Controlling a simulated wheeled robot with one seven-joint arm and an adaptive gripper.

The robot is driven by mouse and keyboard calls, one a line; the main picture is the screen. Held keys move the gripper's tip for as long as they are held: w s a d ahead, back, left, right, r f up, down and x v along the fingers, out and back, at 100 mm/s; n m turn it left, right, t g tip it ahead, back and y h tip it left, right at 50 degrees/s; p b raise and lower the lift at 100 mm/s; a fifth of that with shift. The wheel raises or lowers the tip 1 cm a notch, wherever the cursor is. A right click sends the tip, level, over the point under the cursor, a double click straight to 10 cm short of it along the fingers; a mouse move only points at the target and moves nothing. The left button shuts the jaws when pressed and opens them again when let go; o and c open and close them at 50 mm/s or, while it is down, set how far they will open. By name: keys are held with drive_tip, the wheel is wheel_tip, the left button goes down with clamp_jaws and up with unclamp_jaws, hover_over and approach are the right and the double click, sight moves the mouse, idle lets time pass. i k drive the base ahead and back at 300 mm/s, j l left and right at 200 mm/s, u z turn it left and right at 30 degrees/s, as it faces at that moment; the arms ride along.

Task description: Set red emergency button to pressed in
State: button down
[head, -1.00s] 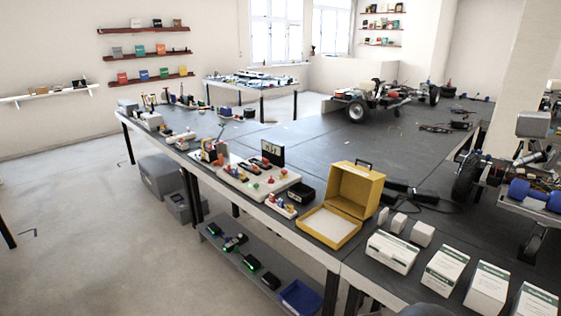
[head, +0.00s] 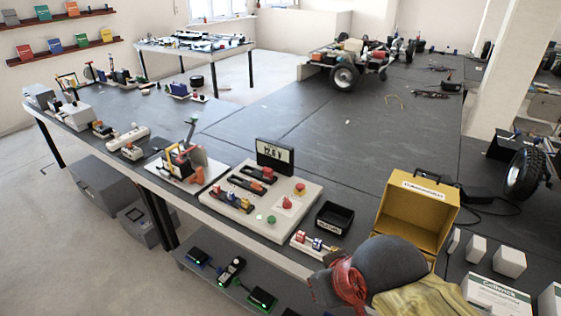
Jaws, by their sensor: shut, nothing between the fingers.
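A white control panel (head: 240,203) lies on the near edge of the long dark table. At its right end a small red button on a yellow base (head: 299,188) looks like the emergency button. Whether it is up or pressed in is too small to tell. A dark, red and yellow part of my arm rises at the bottom right, in front of the table edge. My gripper's fingers do not show.
A display (head: 275,155) stands behind the panel. A small black tray (head: 334,218) and a yellow case (head: 416,207) stand to its right, white boxes (head: 497,297) farther right. The table behind is mostly clear.

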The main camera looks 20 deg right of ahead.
sight(300, 186)
drive_tip(key=i+j, duration=0.3)
drive_tip(key=i, duration=0.2)
drive_tip(key=i+j+z, duration=0.1)
drive_tip(key=i+j, duration=0.2)
drive_tip(key=i, duration=0.2)
